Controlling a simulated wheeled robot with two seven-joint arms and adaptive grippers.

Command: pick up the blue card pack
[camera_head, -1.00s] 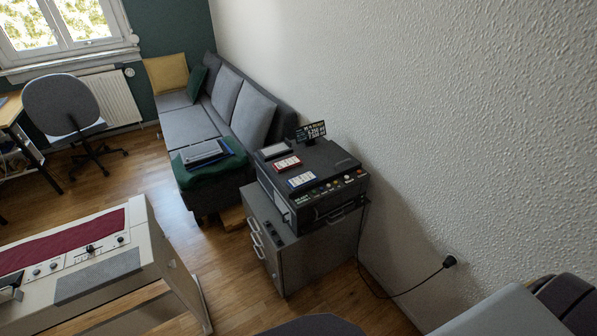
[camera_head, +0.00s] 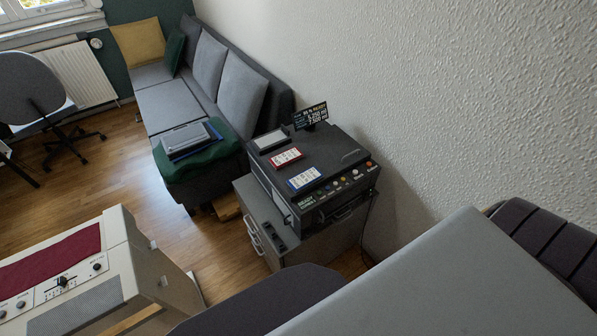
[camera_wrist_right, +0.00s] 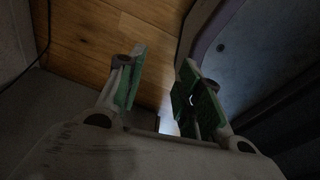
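The blue card pack (camera_head: 304,177), with a blue edge and white face, lies flat on top of the black machine (camera_head: 335,160) in the head view. A red card pack (camera_head: 287,156) lies just behind and left of it, apart from it. My right gripper (camera_wrist_right: 163,85) shows in the right wrist view with its green-padded fingers spread and nothing between them; wood floor is behind it. The card packs are not in that view. My left gripper is in neither view. A grey arm part of mine covers the lower right of the head view.
The machine stands on a grey cabinet (camera_head: 296,246) against the white wall (camera_head: 430,80). A small display (camera_head: 311,116) rises at its back. A grey sofa (camera_head: 172,105) is behind it. Wood floor between is clear.

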